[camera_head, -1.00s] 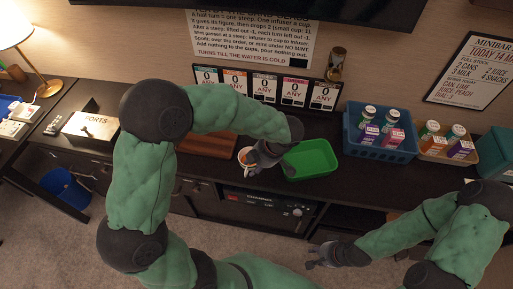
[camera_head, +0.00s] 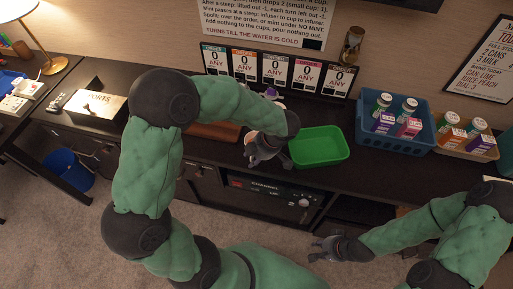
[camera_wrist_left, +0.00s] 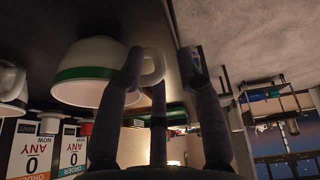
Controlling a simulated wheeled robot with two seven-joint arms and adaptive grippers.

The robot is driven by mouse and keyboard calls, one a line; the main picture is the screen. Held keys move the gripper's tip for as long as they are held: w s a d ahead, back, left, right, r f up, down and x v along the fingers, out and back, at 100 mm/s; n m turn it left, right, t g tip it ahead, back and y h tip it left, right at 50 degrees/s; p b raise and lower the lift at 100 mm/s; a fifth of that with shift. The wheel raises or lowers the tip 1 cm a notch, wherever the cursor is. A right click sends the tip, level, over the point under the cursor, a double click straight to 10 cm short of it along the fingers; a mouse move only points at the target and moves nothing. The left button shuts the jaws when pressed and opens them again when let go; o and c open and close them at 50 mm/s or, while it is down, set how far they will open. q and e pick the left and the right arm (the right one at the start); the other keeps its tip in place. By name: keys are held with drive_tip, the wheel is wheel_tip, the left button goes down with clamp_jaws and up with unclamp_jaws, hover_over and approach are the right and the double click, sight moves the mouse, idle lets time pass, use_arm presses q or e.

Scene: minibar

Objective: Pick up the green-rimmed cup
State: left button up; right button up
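The green-rimmed cup (camera_wrist_left: 88,72) is large at the upper left of the left wrist view, white with a green band; that view looks inverted. Its handle (camera_wrist_left: 153,66) lies between the spread dark fingers of my left gripper (camera_wrist_left: 160,70). One finger overlaps the cup beside the handle; the finger on the other side stands apart from it. Contact is unclear. In the head view, my left gripper (camera_head: 263,153) is at the counter's front edge, left of the green tray, and mostly hides the cup. My right gripper (camera_head: 327,249) is low, away from the counter; its finger state is unclear.
A green tray (camera_head: 318,158) sits just right of my left gripper. A blue crate (camera_head: 392,146) with bottles and cartons stands farther right. Order cards (camera_head: 274,70) stand behind. Another white cup (camera_wrist_left: 10,84) is at the left wrist view's left edge.

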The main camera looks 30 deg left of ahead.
use_arm(q)
drive_tip(key=shift+b+x, duration=0.5)
drive_tip(key=shift+x, duration=0.65)
drive_tip(key=shift+r, duration=0.1)
clamp_jaws()
drive_tip(key=shift+r, duration=0.2)
